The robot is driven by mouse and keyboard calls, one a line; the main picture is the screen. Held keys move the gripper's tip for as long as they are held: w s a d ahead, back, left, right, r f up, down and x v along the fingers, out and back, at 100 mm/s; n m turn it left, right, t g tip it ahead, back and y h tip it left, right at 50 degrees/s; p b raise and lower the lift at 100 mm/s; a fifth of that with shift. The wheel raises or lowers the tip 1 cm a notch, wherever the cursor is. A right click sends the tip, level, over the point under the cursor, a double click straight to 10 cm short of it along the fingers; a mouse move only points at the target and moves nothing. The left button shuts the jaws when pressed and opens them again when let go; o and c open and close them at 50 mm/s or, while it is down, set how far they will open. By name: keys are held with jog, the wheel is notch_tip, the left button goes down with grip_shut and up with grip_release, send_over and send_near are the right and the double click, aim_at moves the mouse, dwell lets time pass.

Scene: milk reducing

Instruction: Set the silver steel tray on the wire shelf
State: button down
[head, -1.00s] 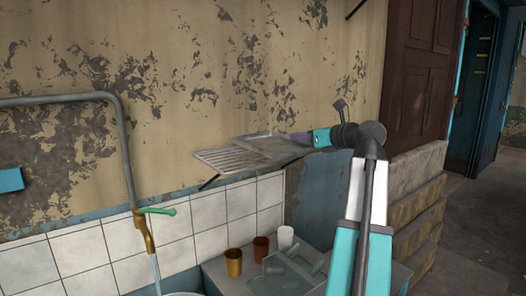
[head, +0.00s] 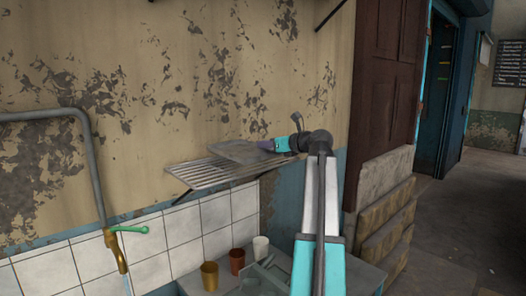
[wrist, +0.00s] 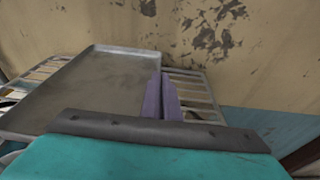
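The silver steel tray (head: 240,152) is over the back of the wire shelf (head: 200,174), close to the wall. It looks nearly level; whether it rests on the bars or hovers just above them I cannot tell. In the wrist view the tray (wrist: 95,88) fills the left and middle, with shelf bars (wrist: 195,97) showing to its right and left. My gripper (head: 264,145) is at the tray's right edge. Its purple fingers (wrist: 162,95) are close together on the tray's right rim in the wrist view.
The peeling wall (head: 130,100) stands right behind the shelf. Below are a brass cup (head: 209,276), a brown cup (head: 237,261) and a white cup (head: 261,247) on a counter. A tap (head: 112,240) is at the left. The shelf's front bars are bare.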

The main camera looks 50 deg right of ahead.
jog(key=shift+w+d+f, duration=0.1)
jog(key=shift+w+d, duration=0.8)
jog(key=shift+w, duration=0.3)
jog(key=shift+w, duration=0.1)
jog(key=shift+w+d+p, duration=0.3)
jog(key=shift+w+d, duration=0.05)
jog(key=shift+w, duration=0.05)
jog(key=shift+f+p, duration=0.5)
jog(key=shift+f, duration=1.3)
jog(key=c, duration=2)
grip_release()
jog(key=shift+f, duration=0.1)
jog(key=b+v, duration=0.2)
jog(key=v, duration=1)
